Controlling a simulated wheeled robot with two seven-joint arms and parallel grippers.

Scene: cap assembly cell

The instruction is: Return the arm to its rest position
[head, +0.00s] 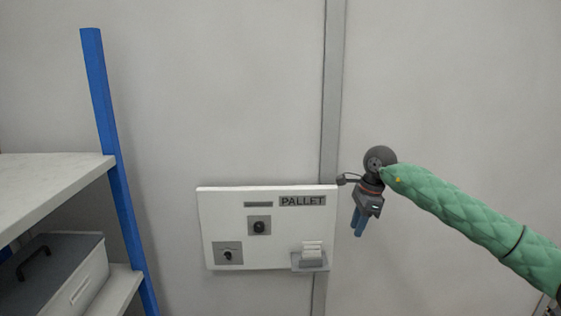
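My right arm (460,212) comes in from the right in a green quilted sleeve. It ends in a dark wrist with my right gripper (358,233), whose blue fingers point down. The fingers look close together, but they are too small to tell whether they are open or shut. I see nothing held in them. The gripper is just right of a white panel marked PALLET (229,198) and appears apart from it. My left gripper is not in view.
The panel has a dark knob (259,227), a small switch (228,256) and a light grey part (312,253) at its lower right. A shelf (50,170) with a blue post (113,150) stands at left, with a grey-lidded box (88,283) below. The wall at right is bare.

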